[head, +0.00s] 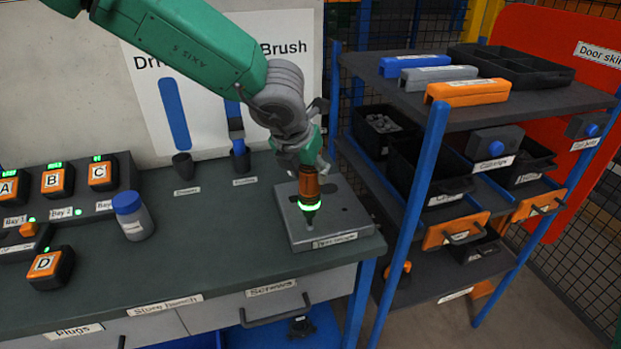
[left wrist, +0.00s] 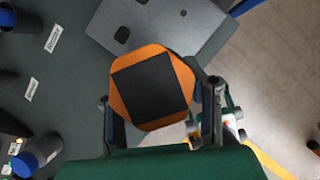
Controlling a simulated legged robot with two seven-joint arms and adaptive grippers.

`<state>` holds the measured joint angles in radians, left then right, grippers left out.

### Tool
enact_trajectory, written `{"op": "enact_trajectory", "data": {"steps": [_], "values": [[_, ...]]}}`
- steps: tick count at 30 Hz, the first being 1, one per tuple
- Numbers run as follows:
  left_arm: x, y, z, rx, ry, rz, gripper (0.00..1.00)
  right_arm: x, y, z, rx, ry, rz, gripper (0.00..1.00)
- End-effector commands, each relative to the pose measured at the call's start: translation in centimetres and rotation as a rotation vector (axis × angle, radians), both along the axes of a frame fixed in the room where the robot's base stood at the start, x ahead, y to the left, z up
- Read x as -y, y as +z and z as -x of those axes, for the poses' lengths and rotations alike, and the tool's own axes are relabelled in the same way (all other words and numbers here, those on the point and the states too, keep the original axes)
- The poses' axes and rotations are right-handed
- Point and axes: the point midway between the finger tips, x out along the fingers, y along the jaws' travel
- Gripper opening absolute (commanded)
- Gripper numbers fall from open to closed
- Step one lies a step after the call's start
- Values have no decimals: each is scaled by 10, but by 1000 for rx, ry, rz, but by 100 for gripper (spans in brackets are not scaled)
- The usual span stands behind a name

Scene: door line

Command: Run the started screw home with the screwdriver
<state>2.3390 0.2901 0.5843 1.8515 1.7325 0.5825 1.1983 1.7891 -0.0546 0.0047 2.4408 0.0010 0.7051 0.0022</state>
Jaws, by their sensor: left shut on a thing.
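The screwdriver (head: 309,190) is orange with a glowing green ring near its lower end. It stands about upright over the grey metal plate (head: 345,222) at the right end of the bench. My left gripper (head: 305,165) is shut on its upper part from above. In the left wrist view the screwdriver's orange top with a dark square (left wrist: 152,88) sits between the two fingers (left wrist: 160,105). The screwdriver's tip meets or nearly meets the plate. The screw is hidden under the tip, so I cannot see how deep it sits. My right gripper is not in view.
A white jar with a blue lid (head: 132,216) and orange lettered units (head: 57,181) stand on the bench's left. Two dark holders (head: 183,165) stand behind. A blue-framed shelf (head: 420,180) with bins is close on the right. The bench middle is clear.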

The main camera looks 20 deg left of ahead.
Motion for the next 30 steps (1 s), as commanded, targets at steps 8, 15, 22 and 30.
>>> {"op": "enact_trajectory", "data": {"steps": [8, 15, 22, 30], "values": [[1, 28, -1, 7, -1, 4, 0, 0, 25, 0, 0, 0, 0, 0], [1, 46, -1, 7, -1, 4, 0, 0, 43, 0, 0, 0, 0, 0], [1, 63, -1, 7, -1, 3, 0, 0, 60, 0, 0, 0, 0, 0], [1, 67, -1, 7, -1, 3, 0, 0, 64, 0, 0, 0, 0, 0]]}}
